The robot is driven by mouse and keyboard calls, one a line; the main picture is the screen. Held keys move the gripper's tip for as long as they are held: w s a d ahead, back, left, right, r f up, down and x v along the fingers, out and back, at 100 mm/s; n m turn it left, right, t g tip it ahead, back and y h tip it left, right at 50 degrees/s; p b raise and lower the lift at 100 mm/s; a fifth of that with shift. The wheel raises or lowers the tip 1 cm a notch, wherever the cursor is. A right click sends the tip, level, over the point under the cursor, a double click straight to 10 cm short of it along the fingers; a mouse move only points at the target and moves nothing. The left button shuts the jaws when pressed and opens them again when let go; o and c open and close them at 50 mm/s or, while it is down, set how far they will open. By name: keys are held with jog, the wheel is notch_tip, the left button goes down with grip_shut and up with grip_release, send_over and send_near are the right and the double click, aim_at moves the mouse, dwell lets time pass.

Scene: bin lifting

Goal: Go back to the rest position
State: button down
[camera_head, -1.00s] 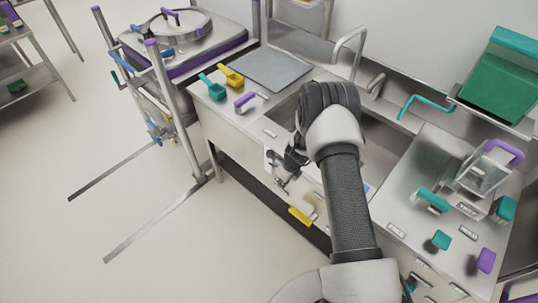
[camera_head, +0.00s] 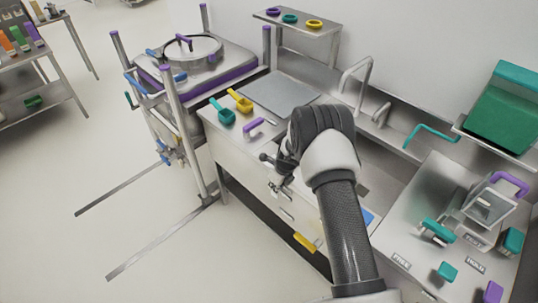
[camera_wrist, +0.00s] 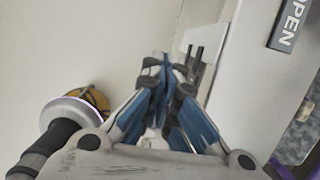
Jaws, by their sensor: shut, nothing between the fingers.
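My gripper (camera_head: 279,186) hangs beside the front of the steel counter (camera_head: 235,137), below the counter's top edge in the picture. My arm bends over the counter and hides part of the sink area behind it. In the wrist view my gripper (camera_wrist: 166,64) has its blue-grey fingers drawn together, with nothing held between them. A pale panel with a dark slotted part stands close beside the fingertips there. I cannot tell whether they touch.
A yellow handle (camera_head: 304,242) sits low on the counter front. Green (camera_head: 222,112) and yellow (camera_head: 240,100) scoops and a purple handle (camera_head: 259,126) are on the counter. An "OPEN" label (camera_wrist: 291,24) is right in the wrist view. Floor at left is mostly clear.

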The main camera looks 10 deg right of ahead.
jog(key=s+r+n+t+b, duration=0.15)
jog(key=s+r+n, duration=0.45)
jog(key=r, duration=0.8)
jog(key=s+r+n+g+b, duration=0.1)
jog(key=s+r+n+b, duration=0.45)
jog(key=r, duration=0.85)
jog(key=s+r+n+t+b, duration=0.1)
jog(key=s+r+n, duration=0.1)
jog(key=s+n, duration=0.6)
jog(key=s+d+r+n+t+h+b, duration=0.1)
jog(key=s+n, duration=0.8)
jog(key=s, duration=0.9)
jog(key=shift+s+d+r+h, duration=0.3)
jog(key=shift+s+r, duration=0.05)
jog(key=shift+r, duration=0.5)
